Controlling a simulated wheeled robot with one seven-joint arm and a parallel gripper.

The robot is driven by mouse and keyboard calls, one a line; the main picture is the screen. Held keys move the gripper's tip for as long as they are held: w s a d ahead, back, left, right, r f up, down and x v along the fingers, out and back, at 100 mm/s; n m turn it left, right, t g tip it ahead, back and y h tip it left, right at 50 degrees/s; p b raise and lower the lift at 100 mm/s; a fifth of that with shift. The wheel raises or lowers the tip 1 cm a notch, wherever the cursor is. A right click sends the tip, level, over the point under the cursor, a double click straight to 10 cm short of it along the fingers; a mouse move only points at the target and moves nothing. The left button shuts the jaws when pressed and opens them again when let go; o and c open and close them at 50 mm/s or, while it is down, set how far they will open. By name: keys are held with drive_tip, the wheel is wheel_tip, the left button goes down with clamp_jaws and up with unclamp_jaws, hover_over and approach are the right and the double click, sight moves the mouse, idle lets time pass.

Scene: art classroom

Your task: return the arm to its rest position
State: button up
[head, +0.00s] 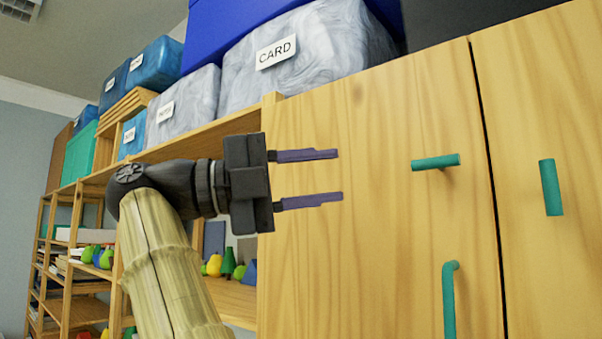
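My gripper (308,178) is at the end of my raised arm in the head view. Its two thin dark purple fingers point right and are spread well apart, with nothing between them. The fingers show in front of the wooden cabinet door (370,245). I cannot tell how far they are from its surface. My arm rises from the bottom of the picture and bends to the right at the wrist.
Teal handles (435,162) stick out from the cabinet doors on the right. Open wooden shelves (235,295) with colourful small objects stand behind my arm on the left. Marbled boxes, one labelled CARD (310,60), sit on top. The floor is not in view.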

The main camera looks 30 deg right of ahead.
drive_tip(key=shift+v, duration=0.9)
